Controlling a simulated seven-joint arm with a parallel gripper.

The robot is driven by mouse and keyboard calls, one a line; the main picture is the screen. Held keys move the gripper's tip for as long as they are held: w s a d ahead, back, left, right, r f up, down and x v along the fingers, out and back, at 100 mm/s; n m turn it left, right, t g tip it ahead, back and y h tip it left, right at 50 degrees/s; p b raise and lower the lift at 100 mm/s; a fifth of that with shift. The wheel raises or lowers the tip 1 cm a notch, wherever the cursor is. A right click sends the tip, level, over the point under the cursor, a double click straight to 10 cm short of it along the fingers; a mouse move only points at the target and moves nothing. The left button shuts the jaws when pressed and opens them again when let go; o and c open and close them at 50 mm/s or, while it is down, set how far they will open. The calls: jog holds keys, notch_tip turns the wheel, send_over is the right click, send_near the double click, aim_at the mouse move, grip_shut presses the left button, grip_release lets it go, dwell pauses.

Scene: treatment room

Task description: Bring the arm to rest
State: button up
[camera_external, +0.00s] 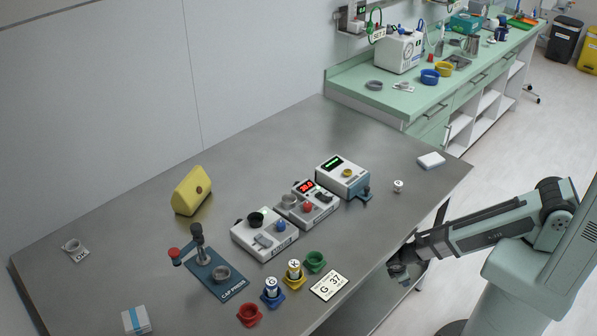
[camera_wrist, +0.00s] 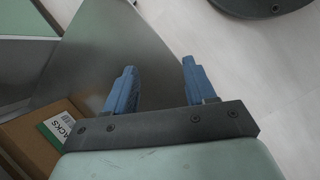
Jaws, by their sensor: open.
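My gripper (camera_external: 398,268) is at the near right edge of the metal table (camera_external: 130,210) in the external view, beside or just past its rim. The arm reaches in from the right, low and roughly level. In the wrist view my gripper (camera_wrist: 157,85) shows two blue fingers spread apart with nothing between them. Behind the fingers are a grey metal surface and pale floor. In the external view the fingertips are small and partly dark.
On the table stand a cap press (camera_external: 222,278), several white devices (camera_external: 343,176), coloured cups (camera_external: 250,314), a card (camera_external: 329,285) and a yellow block (camera_external: 192,190). A cardboard box (camera_wrist: 35,135) is at lower left in the wrist view. Floor right of the table looks open.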

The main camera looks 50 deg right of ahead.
jog(key=s+d+m+g+y, duration=0.2)
jog(key=s+d+m, duration=0.3)
jog(key=s, duration=0.4)
jog(key=s+d+f+m+g+y, duration=0.1)
jog(key=s+d+m+g+y, duration=0.2)
jog(key=s+d+m, duration=0.3)
jog(key=shift+s+d+g, duration=0.4)
jog(key=shift+s+d, duration=0.15)
jog(key=shift+s, duration=1.05)
jog(key=shift+f, duration=0.1)
